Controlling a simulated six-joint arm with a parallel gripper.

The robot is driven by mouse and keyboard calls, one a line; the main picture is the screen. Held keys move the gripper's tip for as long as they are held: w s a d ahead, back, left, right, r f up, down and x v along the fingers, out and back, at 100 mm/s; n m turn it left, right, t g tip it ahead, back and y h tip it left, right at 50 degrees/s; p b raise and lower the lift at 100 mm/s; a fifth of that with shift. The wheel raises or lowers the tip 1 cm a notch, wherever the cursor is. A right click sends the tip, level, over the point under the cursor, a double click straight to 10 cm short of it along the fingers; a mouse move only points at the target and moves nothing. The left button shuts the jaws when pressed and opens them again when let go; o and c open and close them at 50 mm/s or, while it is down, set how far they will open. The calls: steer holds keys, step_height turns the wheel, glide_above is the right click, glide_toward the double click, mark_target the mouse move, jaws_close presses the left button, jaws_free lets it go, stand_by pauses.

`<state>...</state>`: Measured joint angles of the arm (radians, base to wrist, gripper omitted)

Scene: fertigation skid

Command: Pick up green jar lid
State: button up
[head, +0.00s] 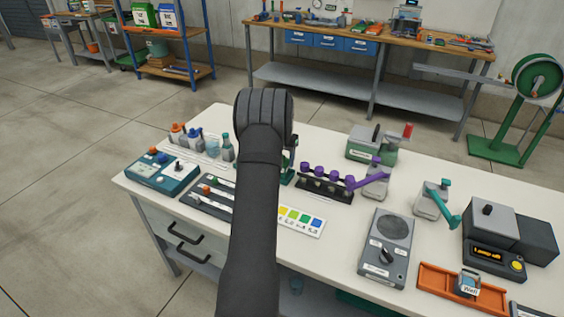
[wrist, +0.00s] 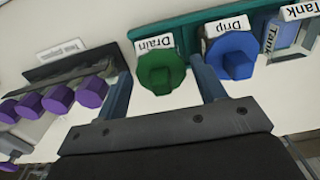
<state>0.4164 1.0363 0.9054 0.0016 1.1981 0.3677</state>
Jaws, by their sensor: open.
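In the wrist view, a round green knob or lid (wrist: 161,72) sits under a tag reading "Drain" on a teal bar (wrist: 185,30). I cannot tell whether it caps a jar. My gripper (wrist: 163,72) is open, with its fingers on either side of the green piece in the picture; contact is not clear. The right finger shows between the green piece and a blue one (wrist: 232,56) tagged "Drip". In the head view my arm hides the gripper, and only part of a green stand (head: 289,165) shows beside it.
A black rack with several purple knobs (head: 329,180) stands right of my arm; they also show in the wrist view (wrist: 58,99). Bottles (head: 190,133) and a teal box (head: 163,172) stand left. A colour card (head: 300,219) lies near. The white table (head: 330,265) has bare front space.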

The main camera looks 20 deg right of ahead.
steer(key=c, duration=0.7)
steer(key=shift+c, duration=0.2)
steer(key=shift+r, duration=0.5)
steer(key=r, duration=0.3)
steer(key=shift+s+d+r, duration=0.25)
steer(key=shift+d+r, duration=0.05)
steer(key=shift+r, duration=0.1)
steer(key=s+d+r, duration=0.6)
steer(key=s+r, duration=0.3)
steer(key=r, duration=0.1)
steer(key=shift+d+r, duration=0.15)
